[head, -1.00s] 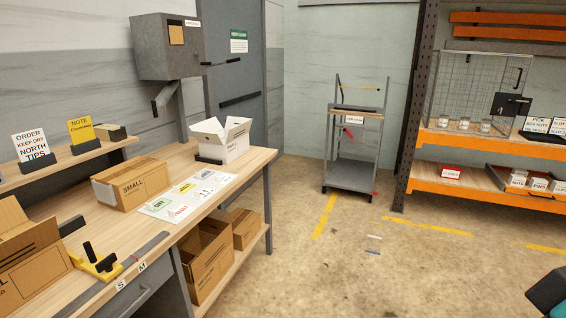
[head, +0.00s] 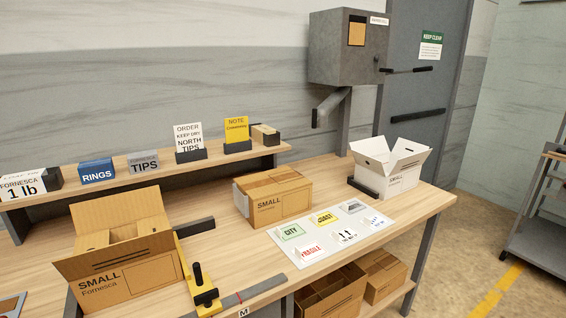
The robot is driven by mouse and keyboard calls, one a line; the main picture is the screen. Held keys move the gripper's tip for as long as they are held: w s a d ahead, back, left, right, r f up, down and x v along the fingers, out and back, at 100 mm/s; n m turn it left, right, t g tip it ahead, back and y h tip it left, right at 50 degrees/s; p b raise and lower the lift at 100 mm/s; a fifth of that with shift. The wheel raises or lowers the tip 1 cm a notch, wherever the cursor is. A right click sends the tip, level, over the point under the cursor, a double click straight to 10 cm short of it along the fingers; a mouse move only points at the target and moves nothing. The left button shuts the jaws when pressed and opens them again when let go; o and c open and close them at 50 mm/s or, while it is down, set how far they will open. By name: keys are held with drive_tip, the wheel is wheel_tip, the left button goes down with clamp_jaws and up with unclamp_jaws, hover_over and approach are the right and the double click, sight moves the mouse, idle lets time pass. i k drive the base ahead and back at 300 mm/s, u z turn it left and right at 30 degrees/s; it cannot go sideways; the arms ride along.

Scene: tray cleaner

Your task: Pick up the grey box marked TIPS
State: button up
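The grey box marked TIPS (head: 143,162) stands on the raised wooden shelf (head: 110,188) at the back of the workbench, in the left part of the head view. It is upright with its label facing me. The blue RINGS box (head: 97,171) stands to its left with a small gap. An order card reading NORTH TIPS (head: 189,139) stands in a dark holder to its right. My gripper is not in view.
An open SMALL carton (head: 125,275) stands on the bench in front of the shelf, beside a yellow fixture (head: 195,285). A closed SMALL carton (head: 280,205), label sheet (head: 330,235) and open white box (head: 400,178) stand further right. Floor shows at lower right.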

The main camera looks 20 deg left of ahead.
sight(146, 161)
drive_tip(key=u, duration=1)
drive_tip(key=i, duration=0.95)
drive_tip(key=u, duration=1.45)
drive_tip(key=i, duration=0.65)
drive_tip(key=u, duration=0.25)
